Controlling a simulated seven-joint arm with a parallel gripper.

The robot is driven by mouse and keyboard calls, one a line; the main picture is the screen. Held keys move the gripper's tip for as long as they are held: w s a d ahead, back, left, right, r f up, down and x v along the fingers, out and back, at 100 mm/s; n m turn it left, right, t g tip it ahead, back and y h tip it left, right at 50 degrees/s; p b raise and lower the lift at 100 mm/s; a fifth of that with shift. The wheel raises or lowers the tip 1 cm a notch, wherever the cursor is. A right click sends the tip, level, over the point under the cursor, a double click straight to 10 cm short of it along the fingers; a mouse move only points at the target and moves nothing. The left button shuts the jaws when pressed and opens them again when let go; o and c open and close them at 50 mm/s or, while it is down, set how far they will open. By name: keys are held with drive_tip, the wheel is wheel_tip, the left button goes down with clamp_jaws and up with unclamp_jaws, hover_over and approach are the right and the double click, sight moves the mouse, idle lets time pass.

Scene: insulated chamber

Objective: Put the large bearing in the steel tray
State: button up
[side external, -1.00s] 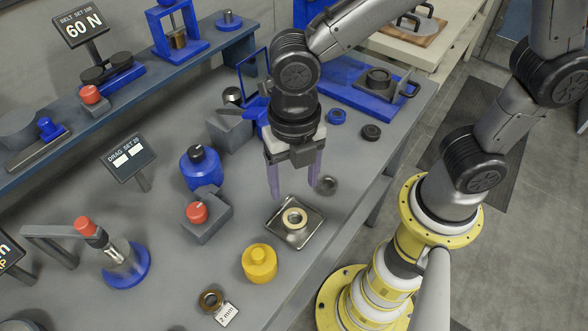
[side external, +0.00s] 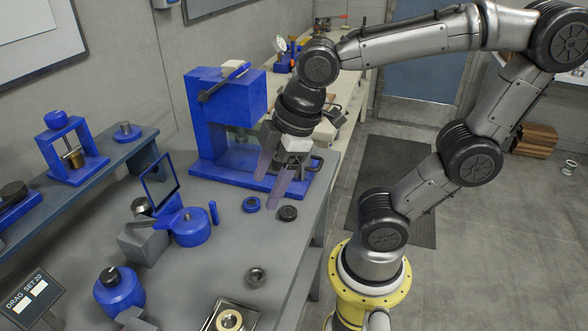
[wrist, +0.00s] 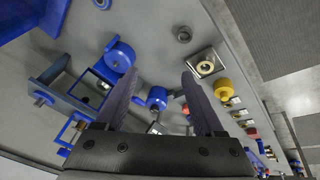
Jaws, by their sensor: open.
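The steel tray (side external: 214,321) is at the bottom edge of the side view, partly cut off. A brass-coloured ring (side external: 230,320) lies in it. The tray also shows whole in the wrist view (wrist: 195,72), with the ring (wrist: 205,67) inside. A grey steel bearing-like ring (side external: 256,276) lies on the bench beyond the tray; it shows in the wrist view (wrist: 183,34) too. I cannot tell for sure which ring is the large bearing. My gripper (side external: 269,193) is open and empty, raised above the bench near the blue press; its fingers (wrist: 160,75) hold nothing.
A blue press (side external: 225,110) stands behind my gripper. A blue pot (side external: 188,228) and magnifier frame (side external: 161,180) stand left. A yellow pot (wrist: 221,87) is beside the tray.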

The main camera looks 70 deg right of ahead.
drive_tip(key=s+d+m, duration=0.1)
drive_tip(key=m, duration=0.2)
drive_tip(key=s+d+m+t, duration=0.1)
drive_tip(key=m, duration=0.1)
drive_tip(key=s+d+m, duration=0.1)
drive_tip(key=d+m, duration=0.1)
drive_tip(key=m, duration=0.1)
drive_tip(key=shift+s+r+m+t+h, duration=0.2)
drive_tip(key=shift+m+t+h, duration=0.1)
drive_tip(key=shift+h, duration=0.1)
idle(0.6)
